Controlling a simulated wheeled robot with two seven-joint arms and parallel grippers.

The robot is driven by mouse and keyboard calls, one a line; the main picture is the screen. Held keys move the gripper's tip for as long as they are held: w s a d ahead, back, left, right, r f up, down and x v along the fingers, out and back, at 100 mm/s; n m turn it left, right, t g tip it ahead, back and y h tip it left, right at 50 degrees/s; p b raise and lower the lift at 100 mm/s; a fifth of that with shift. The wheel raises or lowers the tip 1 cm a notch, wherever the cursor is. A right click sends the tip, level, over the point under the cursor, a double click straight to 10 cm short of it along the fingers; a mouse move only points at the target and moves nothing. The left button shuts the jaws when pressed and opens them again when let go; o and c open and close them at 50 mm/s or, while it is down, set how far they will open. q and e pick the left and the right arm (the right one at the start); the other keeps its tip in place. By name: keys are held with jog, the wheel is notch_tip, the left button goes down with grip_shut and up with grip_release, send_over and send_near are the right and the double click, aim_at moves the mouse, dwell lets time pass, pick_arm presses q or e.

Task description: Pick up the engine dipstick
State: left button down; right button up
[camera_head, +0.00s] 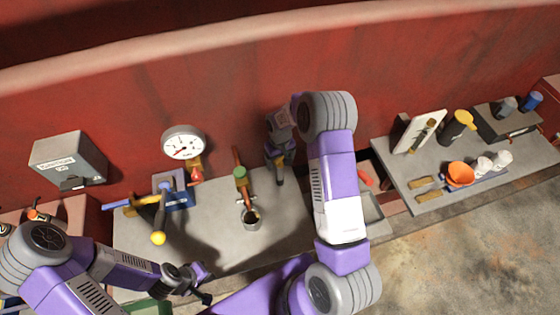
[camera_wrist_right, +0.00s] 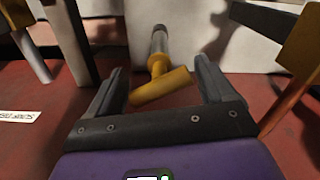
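The engine dipstick's yellow T-shaped handle (camera_wrist_right: 160,86) shows in the right wrist view, with a grey cylindrical part (camera_wrist_right: 158,42) beyond it. My right gripper (camera_wrist_right: 160,68) is open. Its two dark fingers stand on either side of the handle, with a visible gap at each side. In the head view my right gripper (camera_head: 279,170) points down near the red wall, at the right part of the grey bench; I cannot make out the dipstick there. My left gripper (camera_head: 203,286) is low in the head view, over the bench's front edge, and its finger opening is unclear.
A grey box (camera_head: 68,160) is at left. The right bench (camera_head: 408,175) holds an orange bowl (camera_head: 460,173) and white cups.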

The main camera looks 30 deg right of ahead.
grip_shut()
dwell(0.3)
jog(key=shift+r, duration=0.1)
notch_tip(320, 180, up, 18)
jog(key=b, duration=0.1)
dwell(0.6)
jog(key=c, duration=1.1)
grip_release()
grip_shut()
